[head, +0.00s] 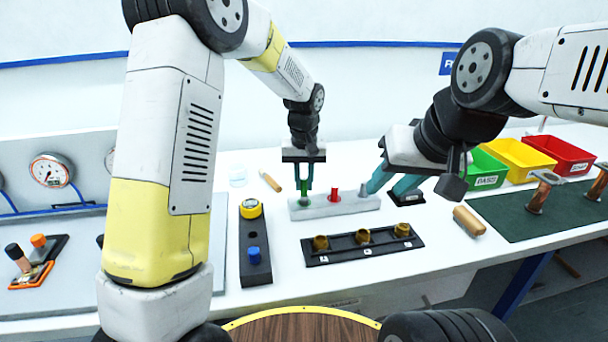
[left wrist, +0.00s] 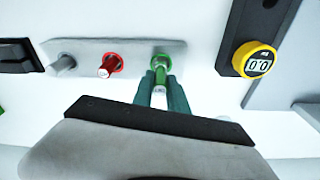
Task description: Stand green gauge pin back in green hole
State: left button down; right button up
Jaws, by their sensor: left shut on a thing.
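The green gauge pin (head: 304,198) is held upright between the teal fingers of my left gripper (head: 304,188), which is shut on it. The pin is over the left end of a pale grey block (head: 345,205). In the left wrist view the pin (left wrist: 160,74) lines up with the green-ringed hole (left wrist: 165,57), its lower end at the ring. I cannot tell how deep it sits. A red pin (head: 334,194) and a grey pin (head: 363,189) stand in the same block. My right gripper (head: 387,188) is open and empty, close to the block's right end.
A black strip with several brass pieces (head: 362,237) lies in front of the block. A black holder with a yellow dial gauge (head: 251,208) is left. A wooden-handled tool (head: 270,181) lies behind. Green, yellow and red bins (head: 487,170) stand at the right.

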aim_at(304, 179)
pick_arm(q)
jog(key=shift+f, duration=1.85)
jog(key=c, duration=1.2)
grip_release()
jog(key=shift+c, duration=0.2)
jog(key=r, duration=0.7)
jog(key=shift+s, duration=0.4)
jog(key=shift+s+r, duration=0.1)
jog(key=shift+r, duration=0.25)
